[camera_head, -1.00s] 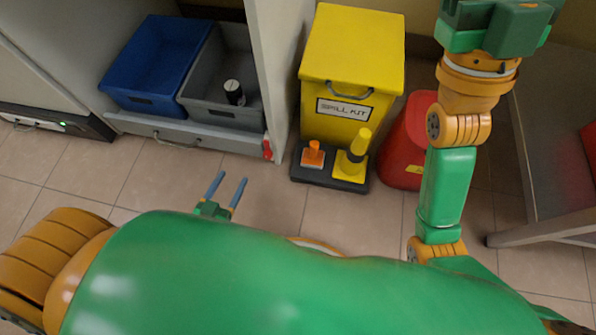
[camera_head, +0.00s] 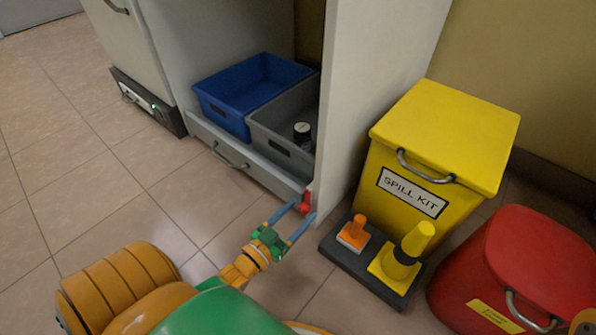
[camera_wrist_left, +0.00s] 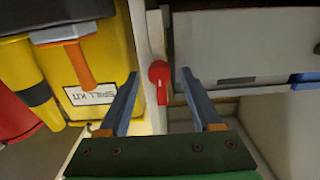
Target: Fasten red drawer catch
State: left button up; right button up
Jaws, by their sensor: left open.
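The red drawer catch (camera_head: 305,203) sits at the right front end of the grey drawer (camera_head: 247,166), beside the cabinet's side panel. My left gripper (camera_head: 292,220) is open, with its two blue fingers reaching up to the catch. In the left wrist view the red catch (camera_wrist_left: 159,75) lies between the open fingers of the left gripper (camera_wrist_left: 157,78), with a gap on each side. The drawer front looks pushed in close to the cabinet panel.
A blue bin (camera_head: 251,92) and a grey bin (camera_head: 285,138) holding a dark jar (camera_head: 302,134) sit in the drawer. A yellow spill kit box (camera_head: 440,150), a black base (camera_head: 365,258) with cones and a red container (camera_head: 525,265) stand to the right. Floor at left is clear.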

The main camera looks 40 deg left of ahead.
pick_arm(q)
grip_shut()
jog(key=shift+n, duration=0.3)
jog(key=shift+n+p, duration=0.4)
jog(key=shift+n, duration=0.6)
jog(key=n, duration=0.2)
jog(key=shift+n, duration=0.3)
jog(key=n, duration=0.2)
jog(key=shift+n+p, duration=0.35)
jog(key=shift+n, duration=0.05)
jog(key=n, duration=0.5)
jog(key=shift+a+f, duration=0.1)
jog(key=shift+f, duration=0.05)
jog(key=shift+n, duration=2.4)
